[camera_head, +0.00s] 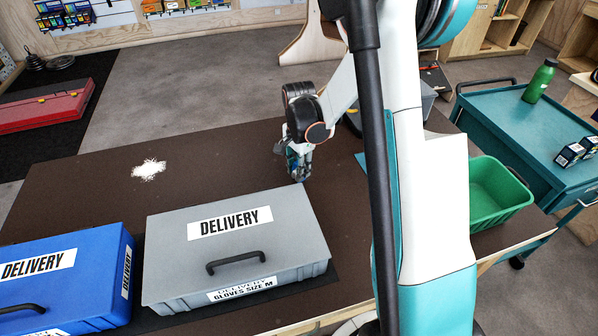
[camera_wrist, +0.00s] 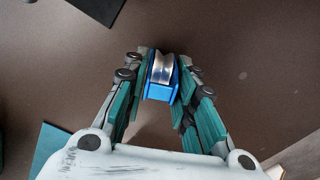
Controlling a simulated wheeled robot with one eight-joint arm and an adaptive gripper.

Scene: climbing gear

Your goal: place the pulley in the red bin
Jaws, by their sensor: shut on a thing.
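The pulley (camera_wrist: 161,88) is blue with a shiny metal wheel. In the wrist view it sits between the fingertips of my gripper (camera_wrist: 164,66), which is shut on it. In the head view my gripper (camera_head: 299,172) hangs over the brown table, just behind the grey delivery case. The pulley is too small there to make out clearly, and I cannot tell whether it touches the table. I see no red bin in either view; my arm covers part of the table.
A grey delivery case (camera_head: 235,242) and a blue one (camera_head: 70,272) stand at the table's front. A green bin (camera_head: 497,190) is at the right, beside a teal cart (camera_head: 520,120). A red case (camera_head: 40,110) lies on the floor at left. The table's left middle is clear except for a white patch (camera_head: 149,169).

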